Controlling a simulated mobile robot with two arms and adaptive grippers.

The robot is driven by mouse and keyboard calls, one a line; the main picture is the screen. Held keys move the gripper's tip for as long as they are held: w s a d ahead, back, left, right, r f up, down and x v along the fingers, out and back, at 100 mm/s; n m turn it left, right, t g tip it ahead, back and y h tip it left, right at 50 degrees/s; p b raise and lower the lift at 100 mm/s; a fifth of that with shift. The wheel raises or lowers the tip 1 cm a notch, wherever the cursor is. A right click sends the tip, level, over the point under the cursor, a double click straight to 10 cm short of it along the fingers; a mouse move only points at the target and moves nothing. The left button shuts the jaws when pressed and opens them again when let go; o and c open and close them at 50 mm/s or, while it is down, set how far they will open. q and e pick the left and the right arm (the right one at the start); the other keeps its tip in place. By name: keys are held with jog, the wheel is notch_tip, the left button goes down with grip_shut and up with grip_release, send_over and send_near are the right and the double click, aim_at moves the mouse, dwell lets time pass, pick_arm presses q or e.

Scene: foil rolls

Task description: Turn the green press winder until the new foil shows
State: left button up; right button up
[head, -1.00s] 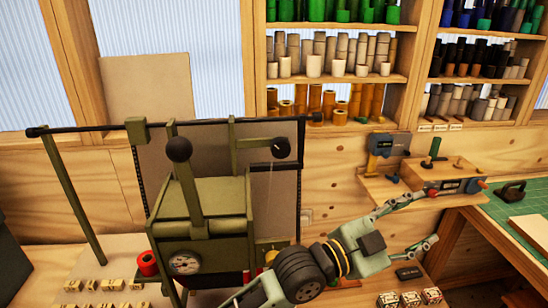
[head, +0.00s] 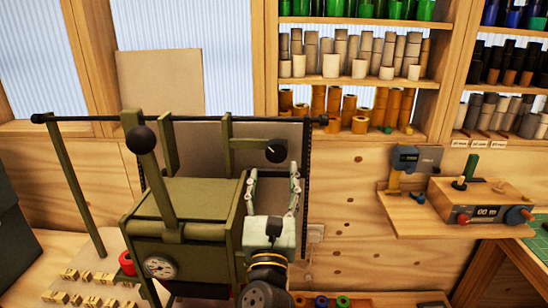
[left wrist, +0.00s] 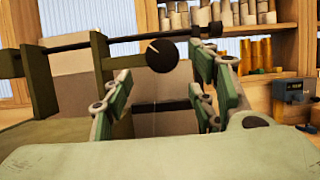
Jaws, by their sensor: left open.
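The olive green press (head: 190,210) stands left of centre in the head view, with a lever ending in a black ball and a round gauge on its front. The winder (head: 275,150) is a round black knob with a white mark, at the upper right of the press. In the left wrist view the winder knob (left wrist: 162,55) shows just beyond and between the fingertips. My left gripper (head: 273,183) is open, pointing up just below the knob, with nothing between its fingers. My right gripper is not in view.
Shelves of foil rolls (head: 355,55) stand at the back. A wooden ledge (head: 425,220) at right carries a device with a digital display (head: 487,212).

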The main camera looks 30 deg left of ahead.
aim_at(274, 156)
pick_arm(q)
jog(key=p+x, duration=0.2)
jog(key=x, duration=0.3)
jog(key=shift+w+a+r, duration=0.15)
jog(key=shift+r, duration=0.1)
jog(key=shift+w+a+r, duration=0.1)
jog(key=shift+w, duration=0.3)
jog(key=c, duration=1.1)
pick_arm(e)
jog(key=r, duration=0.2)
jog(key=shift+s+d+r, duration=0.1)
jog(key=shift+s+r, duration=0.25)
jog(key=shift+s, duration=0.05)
pick_arm(q)
jog(key=shift+r, duration=0.1)
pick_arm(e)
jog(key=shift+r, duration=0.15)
